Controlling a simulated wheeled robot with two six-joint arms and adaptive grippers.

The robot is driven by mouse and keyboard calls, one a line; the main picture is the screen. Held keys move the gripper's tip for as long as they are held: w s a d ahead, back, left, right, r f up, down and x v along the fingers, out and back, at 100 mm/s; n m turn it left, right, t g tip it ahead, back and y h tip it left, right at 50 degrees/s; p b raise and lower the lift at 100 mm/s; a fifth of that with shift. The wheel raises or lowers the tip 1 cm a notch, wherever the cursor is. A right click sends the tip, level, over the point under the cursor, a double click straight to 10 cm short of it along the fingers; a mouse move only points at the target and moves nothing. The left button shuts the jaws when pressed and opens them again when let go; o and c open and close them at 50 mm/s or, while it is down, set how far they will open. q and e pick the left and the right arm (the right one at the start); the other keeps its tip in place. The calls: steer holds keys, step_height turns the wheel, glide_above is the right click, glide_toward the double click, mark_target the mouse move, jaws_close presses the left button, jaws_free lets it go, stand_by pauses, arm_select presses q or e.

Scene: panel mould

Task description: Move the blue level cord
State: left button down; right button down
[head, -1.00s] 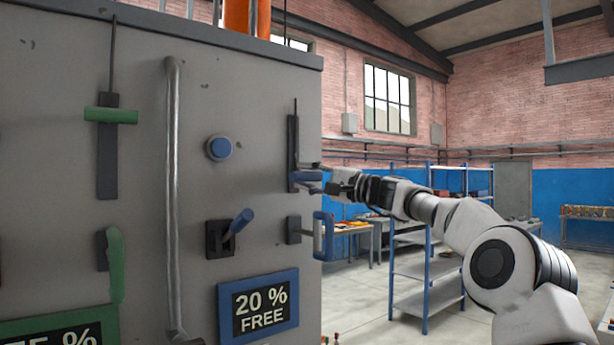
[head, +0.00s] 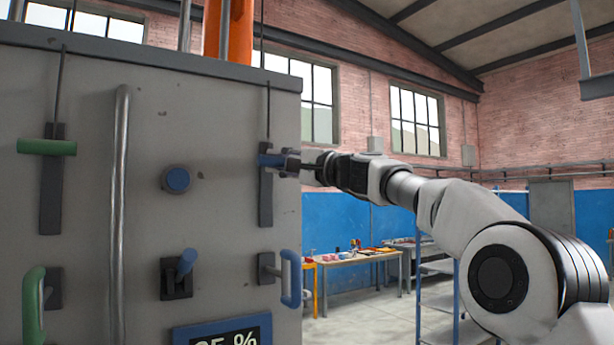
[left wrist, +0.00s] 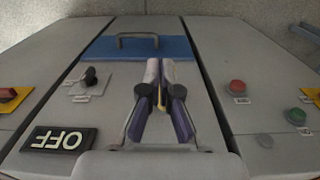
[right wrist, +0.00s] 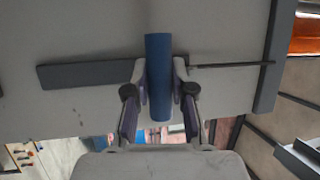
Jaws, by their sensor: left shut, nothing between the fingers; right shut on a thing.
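The blue level cord's handle (head: 268,160) is a blue bar on a dark slotted plate (head: 265,200) on the right side of the grey panel. It sits near the top of the plate, and a thin dark cord (head: 268,105) runs upward from it. My right gripper (head: 288,163) is shut on this handle. In the right wrist view the fingers (right wrist: 160,82) grip both sides of the blue bar (right wrist: 158,60), with the cord (right wrist: 235,65) running off to the right. My left gripper (left wrist: 160,68) is shut and empty over a grey console with an OFF label (left wrist: 58,140).
A sign (head: 225,338) is partly cut off below. A workbench (head: 350,258) stands behind.

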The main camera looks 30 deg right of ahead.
mark_target(282, 160)
steer(key=shift+s+d+r, duration=0.1)
steer(key=shift+r, duration=0.35)
steer(key=c, duration=0.9)
jaws_free()
steer(key=shift+c, duration=0.2)
steer(key=shift+w+a+f, duration=0.2)
steer(key=shift+w+a, duration=0.15)
steer(key=shift+w, duration=0.1)
steer(key=v, duration=0.7)
steer(key=shift+s+f, duration=0.1)
steer(key=shift+s+d, duration=0.1)
steer(key=shift+s, duration=0.05)
